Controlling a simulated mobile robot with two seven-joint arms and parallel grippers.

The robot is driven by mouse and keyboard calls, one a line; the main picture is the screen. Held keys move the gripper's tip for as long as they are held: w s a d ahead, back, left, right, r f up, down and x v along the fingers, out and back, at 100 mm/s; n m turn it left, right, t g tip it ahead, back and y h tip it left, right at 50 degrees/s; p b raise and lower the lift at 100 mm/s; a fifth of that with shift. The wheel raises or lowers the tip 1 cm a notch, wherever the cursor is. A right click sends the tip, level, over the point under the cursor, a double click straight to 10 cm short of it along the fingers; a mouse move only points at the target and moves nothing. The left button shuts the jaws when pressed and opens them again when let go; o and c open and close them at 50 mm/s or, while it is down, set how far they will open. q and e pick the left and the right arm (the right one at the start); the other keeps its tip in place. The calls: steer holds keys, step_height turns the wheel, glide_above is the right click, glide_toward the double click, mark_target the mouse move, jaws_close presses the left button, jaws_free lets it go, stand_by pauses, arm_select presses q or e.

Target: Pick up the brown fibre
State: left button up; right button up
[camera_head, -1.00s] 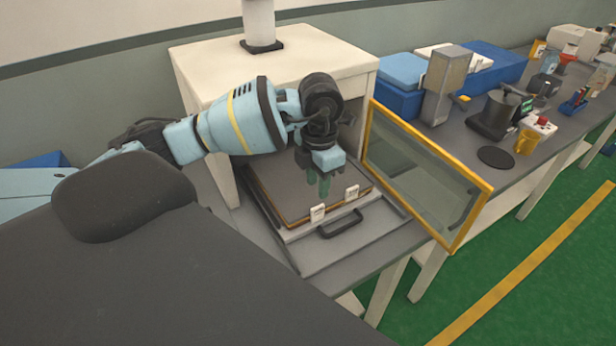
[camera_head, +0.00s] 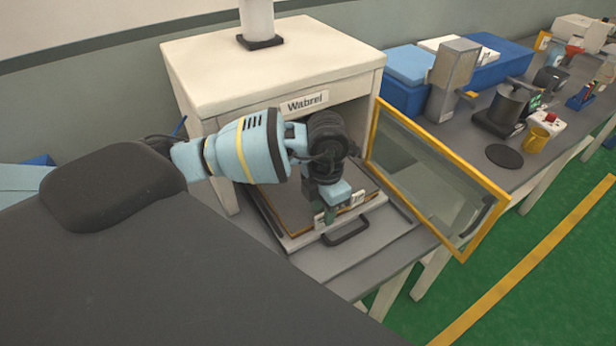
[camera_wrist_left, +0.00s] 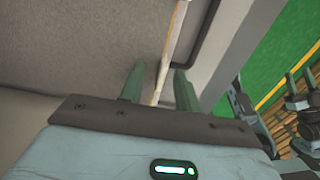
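The brown fibre (camera_head: 293,207) is a flat grey-brown sheet on a pulled-out tray (camera_head: 378,242) in front of the white cabinet. White clips (camera_head: 357,198) sit at its front edge. My left gripper (camera_head: 328,218) points down at that front edge, near the left clip. In the left wrist view the two green fingers (camera_wrist_left: 158,85) are apart, with the sheet's pale edge running between them. The broad surface of the sheet (camera_wrist_left: 90,40) fills the upper left there. I cannot tell whether the fingers touch it.
The white cabinet (camera_head: 270,62) stands behind the tray, its yellow-framed glass door (camera_head: 440,180) open to the right. A black handle (camera_head: 346,230) is on the tray front. Blue boxes (camera_head: 405,85), a black pot and a yellow mug (camera_head: 532,140) stand farther right on the bench.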

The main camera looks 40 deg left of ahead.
arm_select(q)
steer(key=shift+s+d, duration=0.15)
steer(key=shift+c, duration=1.2)
jaws_close()
